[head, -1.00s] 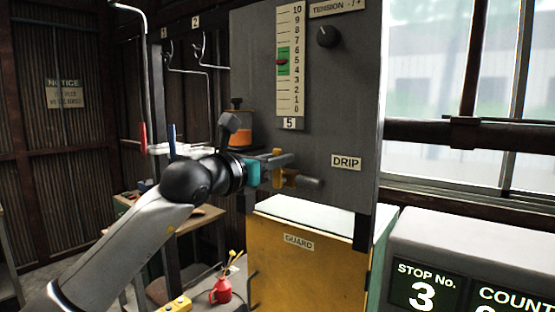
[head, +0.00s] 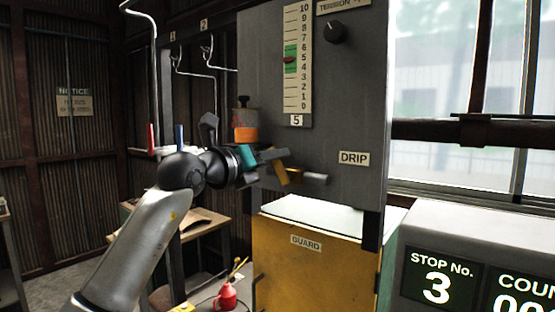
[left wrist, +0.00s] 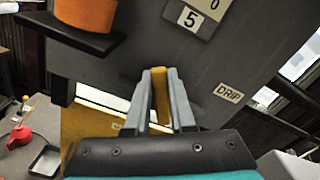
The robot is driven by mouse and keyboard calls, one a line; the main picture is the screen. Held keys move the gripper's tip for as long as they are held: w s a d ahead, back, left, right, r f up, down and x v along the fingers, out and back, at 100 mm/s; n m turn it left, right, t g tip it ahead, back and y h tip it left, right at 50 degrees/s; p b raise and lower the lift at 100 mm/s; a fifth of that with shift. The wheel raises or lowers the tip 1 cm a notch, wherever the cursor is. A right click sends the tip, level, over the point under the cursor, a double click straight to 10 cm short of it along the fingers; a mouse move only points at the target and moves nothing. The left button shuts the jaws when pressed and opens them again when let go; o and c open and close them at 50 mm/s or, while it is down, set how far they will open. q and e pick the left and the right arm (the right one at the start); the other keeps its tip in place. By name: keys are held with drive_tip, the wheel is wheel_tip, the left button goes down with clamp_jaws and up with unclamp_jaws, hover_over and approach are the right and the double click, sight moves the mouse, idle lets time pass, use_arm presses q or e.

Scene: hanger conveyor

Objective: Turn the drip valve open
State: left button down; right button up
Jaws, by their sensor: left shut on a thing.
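The drip valve is a small brass handle (head: 282,174) with a grey spout (head: 314,178), on the grey panel left of the DRIP label (head: 353,158). My left gripper (head: 276,160) comes in from the left and is shut on the brass handle. In the left wrist view the handle (left wrist: 161,95) stands between the two grey fingers (left wrist: 160,100). The handle and fingers look tilted in the head view. The fingers hide part of the handle. No drip from the spout can be made out. My right gripper is not in view.
A yellow guard box (head: 310,262) with a pale top stands just below the valve. An orange cup (head: 245,133) sits on a ledge behind my wrist. A red oil can (head: 227,295) is lower left. A counter box (head: 470,250) stands at the right.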

use_arm(q)
drive_tip(key=shift+w+a+n, duration=0.1)
drive_tip(key=shift+a+n, duration=0.05)
drive_tip(key=shift+n, duration=0.35)
drive_tip(key=c, duration=0.8)
unclamp_jaws()
drive_tip(key=shift+f, duration=0.1)
drive_tip(key=shift+o, duration=0.2)
drive_tip(key=b+v, duration=0.4)
drive_tip(key=v, duration=1.1)
drive_tip(key=shift+a, duration=0.1)
